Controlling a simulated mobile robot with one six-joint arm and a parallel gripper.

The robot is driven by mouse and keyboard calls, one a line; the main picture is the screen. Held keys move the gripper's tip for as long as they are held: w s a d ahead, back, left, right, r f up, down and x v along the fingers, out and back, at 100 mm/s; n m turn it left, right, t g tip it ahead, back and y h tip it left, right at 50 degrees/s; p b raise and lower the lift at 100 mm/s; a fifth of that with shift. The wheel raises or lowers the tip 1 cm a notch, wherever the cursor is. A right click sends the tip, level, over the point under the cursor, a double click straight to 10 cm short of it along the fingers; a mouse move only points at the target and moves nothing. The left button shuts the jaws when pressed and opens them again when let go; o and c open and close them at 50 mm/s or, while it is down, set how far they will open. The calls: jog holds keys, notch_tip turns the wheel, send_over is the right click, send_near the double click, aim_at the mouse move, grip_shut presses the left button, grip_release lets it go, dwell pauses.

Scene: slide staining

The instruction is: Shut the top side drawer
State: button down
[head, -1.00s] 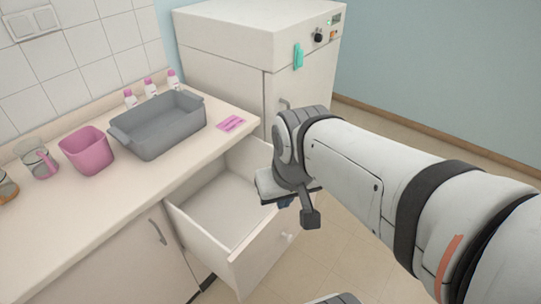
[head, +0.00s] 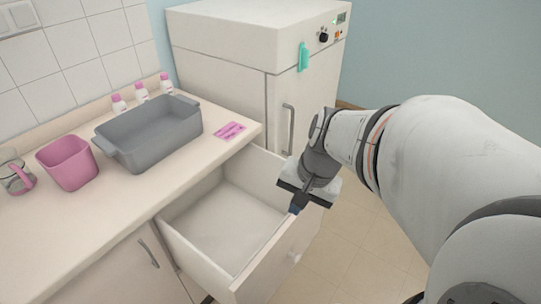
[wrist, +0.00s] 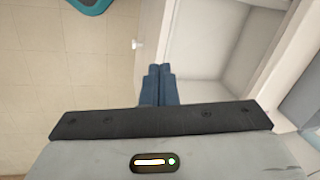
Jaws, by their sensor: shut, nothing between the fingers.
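The top side drawer (head: 226,214) is pulled out from under the counter, with its white inside bare and empty. Its front panel (head: 283,262) faces the lower right and has a small pale knob. My gripper (head: 295,208) is at the drawer's front panel, near its top edge, with the fingers pointing down. In the wrist view the blue fingers (wrist: 159,84) are together with nothing between them. The drawer's inside (wrist: 215,55) shows to their right and the knob (wrist: 136,43) to their left. I cannot tell whether the fingertips touch the panel.
On the counter (head: 108,208) stand a grey basin (head: 150,135), a pink container (head: 68,163), a glass jug, several pink-capped bottles and pink slides (head: 229,131). A white cabinet (head: 225,60) with a handle stands behind the drawer. Tiled floor (head: 345,250) is clear in front.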

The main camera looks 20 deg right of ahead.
jog(key=w+d+f+m+t+y+b, duration=0.3)
jog(key=d+f+m+t+b, duration=0.2)
jog(key=d+f+m+b, duration=1.3)
jog(key=m, duration=0.3)
send_near(305, 228)
jog(key=f, duration=0.1)
jog(key=w+a+f, duration=0.1)
jog(key=f, duration=0.1)
jog(key=w+f, duration=0.1)
jog(key=f, duration=0.1)
jog(key=shift+a+p, duration=0.2)
jog(key=shift+p, duration=0.15)
jog(key=shift+w+a+r, duration=0.1)
jog(key=shift+w+a, duration=0.2)
jog(key=shift+w, duration=0.25)
jog(key=shift+w+t, duration=0.1)
jog(key=shift+t, duration=0.2)
